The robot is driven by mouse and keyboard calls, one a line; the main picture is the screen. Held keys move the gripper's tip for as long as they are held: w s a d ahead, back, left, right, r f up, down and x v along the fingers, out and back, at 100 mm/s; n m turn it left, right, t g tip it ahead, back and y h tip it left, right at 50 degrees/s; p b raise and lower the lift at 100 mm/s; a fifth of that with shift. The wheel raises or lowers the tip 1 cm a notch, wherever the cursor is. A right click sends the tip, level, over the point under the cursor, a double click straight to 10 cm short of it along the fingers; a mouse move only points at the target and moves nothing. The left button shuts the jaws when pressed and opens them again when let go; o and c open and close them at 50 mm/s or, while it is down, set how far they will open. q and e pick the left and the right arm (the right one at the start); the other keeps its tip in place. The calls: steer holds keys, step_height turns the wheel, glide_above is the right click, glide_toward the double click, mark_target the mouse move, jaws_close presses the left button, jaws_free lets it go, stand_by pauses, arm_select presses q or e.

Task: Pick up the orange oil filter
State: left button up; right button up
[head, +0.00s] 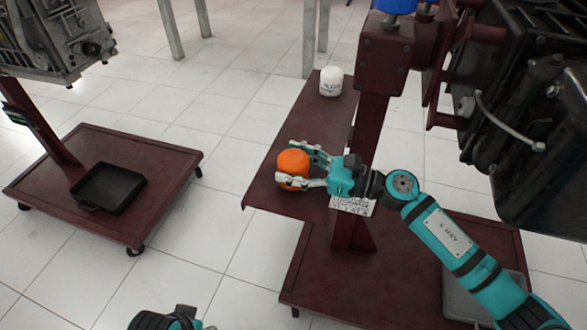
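The orange oil filter (291,165) stands near the front left end of a dark red shelf (262,190) on the engine stand. My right gripper (304,167) reaches in from the right with its two fingers on either side of the filter. The near finger crosses in front of the filter's lower part, and the far finger lies by its upper right side. Whether the fingers touch the filter cannot be told. Only a part of my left arm (165,319) shows at the bottom edge; its gripper fingers are not visible.
A white filter (331,82) stands farther back on the same shelf. The stand's post (368,120) and a dark engine (540,110) are close on the right. A second stand with a black tray (108,188) is at left. Tiled floor (225,215) lies clear between them.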

steer(key=c, duration=0.6)
steer(key=shift+c, duration=0.2)
